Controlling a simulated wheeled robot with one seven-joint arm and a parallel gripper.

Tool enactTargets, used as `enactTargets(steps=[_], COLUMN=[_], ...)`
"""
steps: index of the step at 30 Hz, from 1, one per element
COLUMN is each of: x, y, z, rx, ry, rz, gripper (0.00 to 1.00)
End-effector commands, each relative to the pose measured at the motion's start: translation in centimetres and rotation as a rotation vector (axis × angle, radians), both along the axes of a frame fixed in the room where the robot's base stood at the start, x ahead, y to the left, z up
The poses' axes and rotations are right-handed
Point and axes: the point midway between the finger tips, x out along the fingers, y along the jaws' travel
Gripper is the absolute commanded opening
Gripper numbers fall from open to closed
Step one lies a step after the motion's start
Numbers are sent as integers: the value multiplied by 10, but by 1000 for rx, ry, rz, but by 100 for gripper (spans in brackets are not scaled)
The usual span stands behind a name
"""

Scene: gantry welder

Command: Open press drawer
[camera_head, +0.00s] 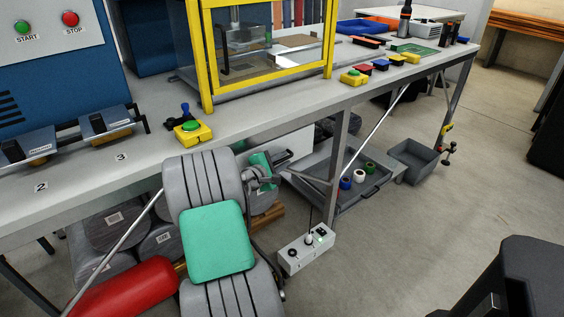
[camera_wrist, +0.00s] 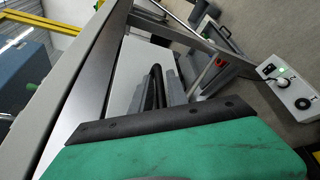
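The yellow-framed press (camera_head: 268,77) stands on the workbench. A pale flat panel (camera_head: 288,148), which looks like a drawer front, sits under the bench top below the press. It also shows in the wrist view (camera_wrist: 131,73), flush under the bench edge. My gripper (camera_head: 284,158) is under the bench edge, close in front of this panel. In the wrist view, a dark upright bar (camera_wrist: 153,92) and grey finger parts (camera_wrist: 174,88) lie against the panel. I cannot tell whether the fingers are apart or touch it. My green wrist housing hides the lower part.
The bench top (camera_head: 225,130) overhangs my arm, and a bench leg (camera_head: 338,160) stands right of my gripper. A grey tray with coloured spools (camera_head: 330,195), a grey bin (camera_head: 416,160) and a white control box (camera_head: 306,250) are below. The floor at right is mostly clear.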

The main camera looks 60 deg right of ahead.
Motion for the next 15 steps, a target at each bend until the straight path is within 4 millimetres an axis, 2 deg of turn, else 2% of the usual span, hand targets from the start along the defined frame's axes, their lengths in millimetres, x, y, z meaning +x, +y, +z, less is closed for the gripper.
enactTargets(steps=[6,13,15], x=[0,0,0], y=[-1,-1,-1], z=[0,0,0], rx=[-1,0,0], ry=[-1,-1,-1], rz=[0,1,1], gripper=[20,2,0])
